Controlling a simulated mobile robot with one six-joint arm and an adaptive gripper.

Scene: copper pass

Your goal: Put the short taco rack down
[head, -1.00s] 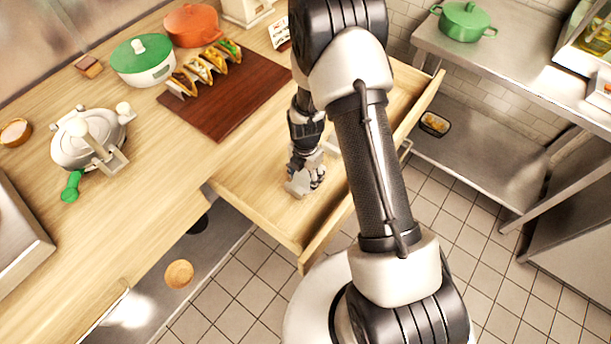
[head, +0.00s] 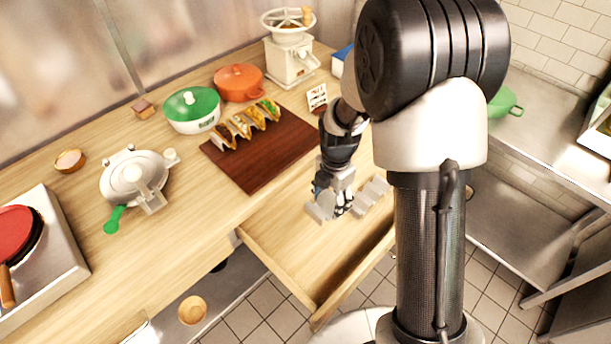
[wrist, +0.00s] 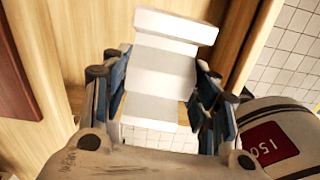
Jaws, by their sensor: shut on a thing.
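The short taco rack (head: 372,194) is a pale, zigzag-folded piece. My gripper (head: 338,200) is shut on it, and part of the rack sticks out on both sides of the fingers. In the head view it appears over the open wooden drawer (head: 285,262); the gap beneath it is hard to judge. In the wrist view the rack (wrist: 165,68) lies between the two blue-grey fingers (wrist: 160,95), its white steps facing the camera. The fingers hide part of its sides.
A dark red board (head: 262,172) with several tacos (head: 240,127) lies on the counter behind the drawer. A green-lidded pot (head: 190,108), an orange pot (head: 238,82) and a press with a green handle (head: 135,178) stand nearby. Bare counter (head: 190,235) lies left of the drawer.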

